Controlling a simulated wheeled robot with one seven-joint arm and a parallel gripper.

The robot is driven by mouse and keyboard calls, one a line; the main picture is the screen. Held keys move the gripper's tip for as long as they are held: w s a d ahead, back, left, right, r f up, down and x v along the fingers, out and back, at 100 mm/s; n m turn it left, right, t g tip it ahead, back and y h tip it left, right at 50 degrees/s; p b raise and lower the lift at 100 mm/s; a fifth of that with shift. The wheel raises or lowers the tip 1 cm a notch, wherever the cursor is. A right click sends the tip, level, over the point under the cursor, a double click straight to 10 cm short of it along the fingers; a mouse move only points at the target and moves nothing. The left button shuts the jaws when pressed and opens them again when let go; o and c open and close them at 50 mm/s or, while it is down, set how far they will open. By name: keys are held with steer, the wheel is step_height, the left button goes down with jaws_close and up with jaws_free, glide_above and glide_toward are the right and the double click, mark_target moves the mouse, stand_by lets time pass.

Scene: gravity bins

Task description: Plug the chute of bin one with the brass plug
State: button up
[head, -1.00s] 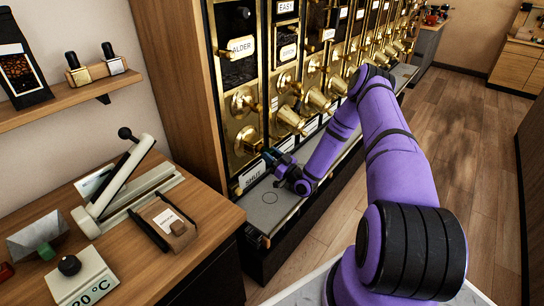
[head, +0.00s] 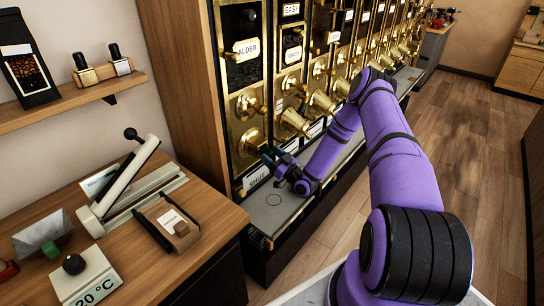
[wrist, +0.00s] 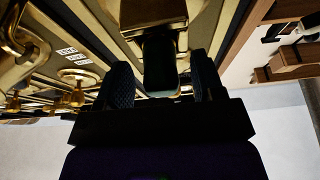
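Bin one appears to be the leftmost bin, with the ALDER label (head: 247,48). Its brass chute (head: 250,141) points out low on the front, above a plate reading SHUT (head: 256,178). My gripper (head: 270,158) is right at this chute's lower side. In the wrist view its two dark fingers (wrist: 162,75) stand apart on either side of a dark green piece (wrist: 160,62) with brass above it. Narrow gaps seem to show on both sides. The green piece looks like the plug's grip, but I cannot tell how deep the plug sits. The fingers hide it in the head view.
More bins with brass chutes (head: 325,103) run off to the right. A grey ledge (head: 270,205) lies under them. Open floor (head: 470,140) lies to the right.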

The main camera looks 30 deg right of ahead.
steer(key=v, duration=1.1)
stand_by(0.6)
